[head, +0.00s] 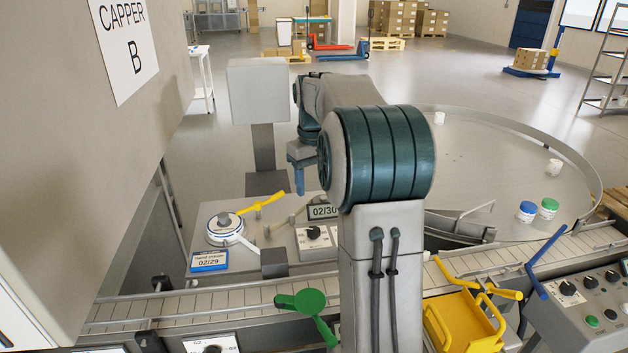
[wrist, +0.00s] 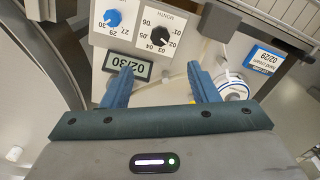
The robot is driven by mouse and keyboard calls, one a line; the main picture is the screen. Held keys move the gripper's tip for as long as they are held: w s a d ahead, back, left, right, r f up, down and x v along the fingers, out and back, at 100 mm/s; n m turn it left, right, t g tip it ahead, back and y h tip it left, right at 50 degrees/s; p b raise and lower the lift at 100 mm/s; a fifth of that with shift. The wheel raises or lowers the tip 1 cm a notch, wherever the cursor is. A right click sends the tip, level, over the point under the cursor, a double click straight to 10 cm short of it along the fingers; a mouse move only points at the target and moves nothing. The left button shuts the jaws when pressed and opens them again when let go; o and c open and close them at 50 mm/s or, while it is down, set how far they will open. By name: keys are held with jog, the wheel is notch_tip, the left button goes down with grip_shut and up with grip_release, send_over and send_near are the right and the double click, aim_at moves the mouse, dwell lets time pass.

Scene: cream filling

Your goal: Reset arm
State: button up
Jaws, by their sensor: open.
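My gripper (head: 299,181) hangs from my folded arm over the coder panel in the head view. Its blue fingers point down. In the wrist view my gripper (wrist: 160,82) shows two blue fingers spread apart with nothing between them. Beyond the fingers are a display reading 02/30 (wrist: 129,65), a black month dial (wrist: 159,38) and a blue day dial (wrist: 112,18). In the head view the display (head: 323,211) sits beside the month dial (head: 314,232). My arm hides part of the panel and conveyor.
A round white device (head: 225,226) with a yellow lever (head: 262,203) and a blue 02/29 label (head: 209,260) stand left on the panel. A conveyor (head: 190,302) crosses the front. A round turntable (head: 500,170) carries several jars. A green paddle (head: 310,304) and yellow bin (head: 462,322) stand in front.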

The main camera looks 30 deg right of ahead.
jog(key=shift+s+a+r, duration=0.1)
jog(key=shift+r, duration=0.05)
dwell(0.4)
jog(key=s+a+f+t, duration=0.1)
jog(key=s+a+f, duration=0.1)
jog(key=s+a, duration=0.3)
jog(key=s+a+f+t, duration=0.1)
jog(key=s+a, duration=0.4)
jog(key=s, duration=0.7)
jog(key=s+a+f+m+t, duration=0.1)
jog(key=s+a+f, duration=0.2)
jog(key=s+a, duration=0.2)
jog(key=s, duration=0.3)
jog(key=shift+s+a, duration=0.3)
jog(key=shift+s, duration=0.1)
jog(key=shift+d, duration=0.15)
